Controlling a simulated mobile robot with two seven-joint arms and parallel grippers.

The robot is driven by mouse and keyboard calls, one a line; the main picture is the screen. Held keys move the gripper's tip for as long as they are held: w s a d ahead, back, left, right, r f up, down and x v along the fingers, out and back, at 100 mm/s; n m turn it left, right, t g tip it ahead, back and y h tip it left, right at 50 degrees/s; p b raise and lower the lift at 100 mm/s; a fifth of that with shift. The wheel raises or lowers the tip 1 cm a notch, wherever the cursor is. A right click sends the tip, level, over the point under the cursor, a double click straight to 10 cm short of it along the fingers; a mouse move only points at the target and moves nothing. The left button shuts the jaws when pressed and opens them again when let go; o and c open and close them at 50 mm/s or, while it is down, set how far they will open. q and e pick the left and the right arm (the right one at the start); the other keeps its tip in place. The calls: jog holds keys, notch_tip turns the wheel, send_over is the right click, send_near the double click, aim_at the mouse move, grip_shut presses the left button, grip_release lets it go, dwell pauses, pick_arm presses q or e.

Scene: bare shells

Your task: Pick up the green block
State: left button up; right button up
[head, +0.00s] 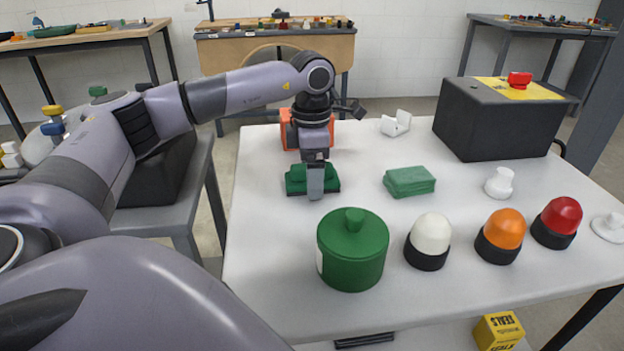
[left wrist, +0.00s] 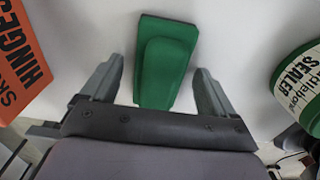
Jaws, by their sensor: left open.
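A dark green block with a raised grip on top (head: 297,180) lies on the white table, below my left gripper (head: 315,188). In the left wrist view this green block (left wrist: 167,60) lies lengthwise between the two open fingers, its near end in the gap. The fingers stand apart on both sides of it; I cannot tell how high they are above the table. A second green block (head: 409,182), lighter and plain, lies farther right on the table. My right gripper is in neither view.
A green lidded canister (head: 352,250) stands in front of the gripper; its label shows in the left wrist view. An orange box (head: 287,131) stands just behind. White, orange and red domes (head: 501,236) line the right front. A black box (head: 497,125) stands at the back right.

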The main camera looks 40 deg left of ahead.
pick_arm(q)
jog(key=c, duration=1.2)
notch_tip(320, 180, up, 20)
jog(key=p, duration=0.5)
jog(key=shift+o, duration=0.9)
